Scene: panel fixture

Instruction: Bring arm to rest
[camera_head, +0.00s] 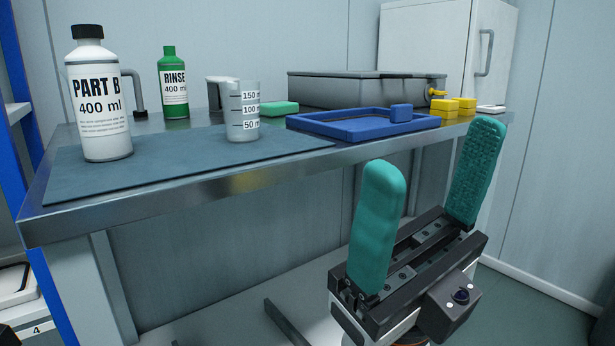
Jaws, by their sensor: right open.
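My right gripper (432,175) shows large at the lower right in the head view. Its two teal fingers point up and stand wide apart, with nothing between them. It is in front of the bench's front edge, and its fingertips reach about the height of the bench top. My left gripper is not in view.
The metal bench (200,190) holds a mat (200,158), a PART B bottle (98,95), a green RINSE bottle (173,82), a measuring beaker (242,112), a blue tray (345,130) with a blue block (401,112), and a grey case (350,90). A white cabinet (425,45) stands behind.

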